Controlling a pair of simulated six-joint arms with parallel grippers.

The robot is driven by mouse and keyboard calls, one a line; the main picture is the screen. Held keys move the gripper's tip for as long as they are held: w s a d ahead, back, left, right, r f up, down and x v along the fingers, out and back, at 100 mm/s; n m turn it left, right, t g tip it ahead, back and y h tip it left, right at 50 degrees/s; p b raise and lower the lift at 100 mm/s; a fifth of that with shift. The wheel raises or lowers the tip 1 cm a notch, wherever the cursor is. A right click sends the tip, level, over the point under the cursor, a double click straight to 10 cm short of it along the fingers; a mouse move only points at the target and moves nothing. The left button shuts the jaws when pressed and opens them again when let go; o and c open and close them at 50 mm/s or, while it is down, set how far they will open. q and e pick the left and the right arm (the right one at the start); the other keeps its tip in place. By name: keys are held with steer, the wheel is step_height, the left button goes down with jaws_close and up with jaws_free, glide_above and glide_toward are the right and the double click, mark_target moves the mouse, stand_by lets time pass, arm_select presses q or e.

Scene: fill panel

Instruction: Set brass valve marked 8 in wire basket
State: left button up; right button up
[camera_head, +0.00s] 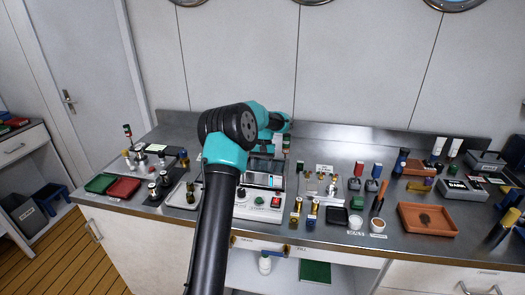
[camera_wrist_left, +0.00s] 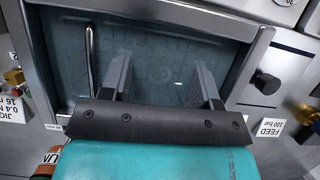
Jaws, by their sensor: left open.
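My left gripper (camera_wrist_left: 161,68) is open and empty, with its two grey fingers apart in front of a dark glazed window (camera_wrist_left: 225,45) in the wrist view. In the head view my left arm rises from the bottom middle and bends over the bench, and I cannot make out the fingers there. Small brass-coloured pieces (camera_head: 296,214) stand at the front of the bench, and another (camera_head: 190,192) is in a pale tray (camera_head: 176,198). No number 8 is readable, so I cannot tell which valve is marked 8. I cannot make out a wire basket. My right gripper is not in view.
A control box with a red button (camera_head: 275,202) stands mid-bench. Green (camera_head: 100,183) and red (camera_head: 124,188) pads lie left. An orange tray (camera_head: 427,218) is at the right.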

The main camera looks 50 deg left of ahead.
arm_select(q)
steer(key=v, duration=1.1)
steer(key=shift+w+r, duration=0.1)
